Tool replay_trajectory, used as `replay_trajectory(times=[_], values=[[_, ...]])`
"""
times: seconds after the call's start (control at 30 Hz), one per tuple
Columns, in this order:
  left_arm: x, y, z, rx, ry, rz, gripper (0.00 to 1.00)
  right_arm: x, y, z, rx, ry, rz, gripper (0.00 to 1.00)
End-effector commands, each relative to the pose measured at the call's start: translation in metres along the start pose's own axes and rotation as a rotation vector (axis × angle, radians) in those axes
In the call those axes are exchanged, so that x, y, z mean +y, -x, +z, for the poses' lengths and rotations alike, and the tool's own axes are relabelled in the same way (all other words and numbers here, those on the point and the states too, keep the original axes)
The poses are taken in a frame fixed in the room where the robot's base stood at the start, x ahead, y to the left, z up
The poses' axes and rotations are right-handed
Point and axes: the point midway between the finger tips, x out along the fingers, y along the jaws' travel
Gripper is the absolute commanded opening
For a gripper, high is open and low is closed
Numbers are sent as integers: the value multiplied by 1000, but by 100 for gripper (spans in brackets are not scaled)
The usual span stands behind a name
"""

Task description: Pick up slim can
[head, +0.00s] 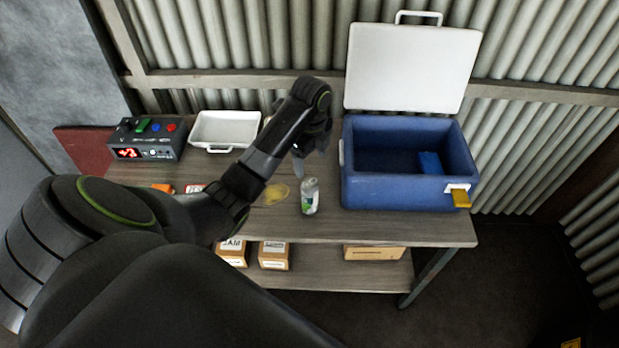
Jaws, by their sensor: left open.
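The slim can (310,196) stands upright on the grey wooden bench, left of the blue cool box. It is silver with a green and white label. My left gripper (311,160) hangs above and just behind the can, fingers pointing down. It is open and looks empty, apart from the can. My left arm hides part of the bench left of the can. My right gripper is not in view.
A blue cool box (400,192) with its white lid (413,68) raised stands right of the can. A white tray (225,130) and a control box (146,139) are at the back left. Cardboard boxes (274,256) sit on the lower shelf.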

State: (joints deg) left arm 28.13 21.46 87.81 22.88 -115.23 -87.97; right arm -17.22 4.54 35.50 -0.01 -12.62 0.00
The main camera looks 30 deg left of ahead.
Motion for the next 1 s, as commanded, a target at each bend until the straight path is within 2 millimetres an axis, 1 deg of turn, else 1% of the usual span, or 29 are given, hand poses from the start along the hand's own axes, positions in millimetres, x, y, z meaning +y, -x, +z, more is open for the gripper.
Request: replay_trajectory(times=[0.03,0.67,0.73,0.8,0.87,1.0], values=[[0,-12,0,0,0,0,73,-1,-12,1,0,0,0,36],[0,-83,0,0,1,-1,73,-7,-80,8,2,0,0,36],[1,-88,-1,2,2,4,73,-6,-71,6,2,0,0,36],[1,-97,0,1,3,3,73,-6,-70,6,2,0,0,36],[0,-101,0,1,2,1,73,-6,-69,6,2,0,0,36],[2,-114,1,1,2,4,73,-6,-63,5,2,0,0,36]])
